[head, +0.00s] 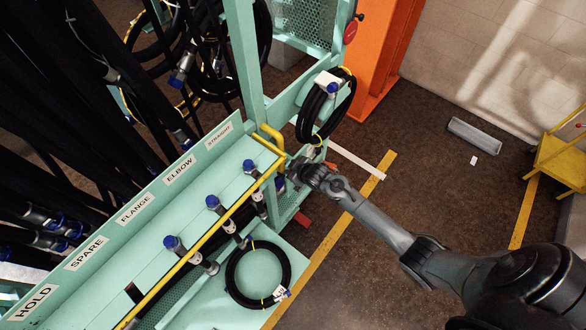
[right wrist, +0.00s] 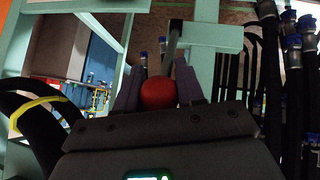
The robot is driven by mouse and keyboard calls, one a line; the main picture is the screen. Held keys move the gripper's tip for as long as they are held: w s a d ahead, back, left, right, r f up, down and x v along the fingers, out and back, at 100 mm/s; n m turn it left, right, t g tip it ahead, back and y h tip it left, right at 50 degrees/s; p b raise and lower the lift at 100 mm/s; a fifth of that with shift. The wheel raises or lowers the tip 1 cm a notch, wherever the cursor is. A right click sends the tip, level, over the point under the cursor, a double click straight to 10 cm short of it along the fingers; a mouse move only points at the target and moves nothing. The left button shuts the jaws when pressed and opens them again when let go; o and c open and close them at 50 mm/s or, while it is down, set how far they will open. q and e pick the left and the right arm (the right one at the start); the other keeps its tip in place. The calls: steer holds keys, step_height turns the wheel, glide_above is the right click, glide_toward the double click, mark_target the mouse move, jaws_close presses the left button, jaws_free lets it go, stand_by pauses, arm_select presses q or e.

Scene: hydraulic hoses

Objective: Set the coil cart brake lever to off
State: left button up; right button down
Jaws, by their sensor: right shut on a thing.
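The brake lever shows in the right wrist view as a grey bar (right wrist: 174,42) with a round red knob (right wrist: 158,93) at its near end. My right gripper (right wrist: 157,85) has its two dark fingers on either side of the lever at the knob and is shut on it. In the head view my right gripper (head: 299,172) is at the right end of the green cart, just below the yellow handrail. There the lever is mostly hidden by the gripper, and its setting cannot be read. My left gripper is not in view.
The green cart's tray (head: 191,218) carries labels and blue-capped fittings (head: 212,202). A coiled hose (head: 232,275) lies on the lower shelf, and another coil (head: 301,122) hangs above the gripper. A yellow stand (head: 562,160) is at the right.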

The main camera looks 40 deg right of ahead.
steer(key=shift+w+r, duration=0.15)
steer(key=c, duration=1.1)
jaws_free()
steer(key=shift+c, duration=0.2)
steer(key=o, duration=0.4)
steer(key=shift+w+a, duration=0.1)
steer(key=shift+w, duration=0.1)
steer(key=shift+s, duration=0.15)
steer(key=shift+s+r, duration=0.4)
steer(key=shift+s, duration=0.1)
steer(key=v, duration=0.9)
steer(key=shift+s+r+p, duration=0.15)
steer(key=shift+p, duration=0.25)
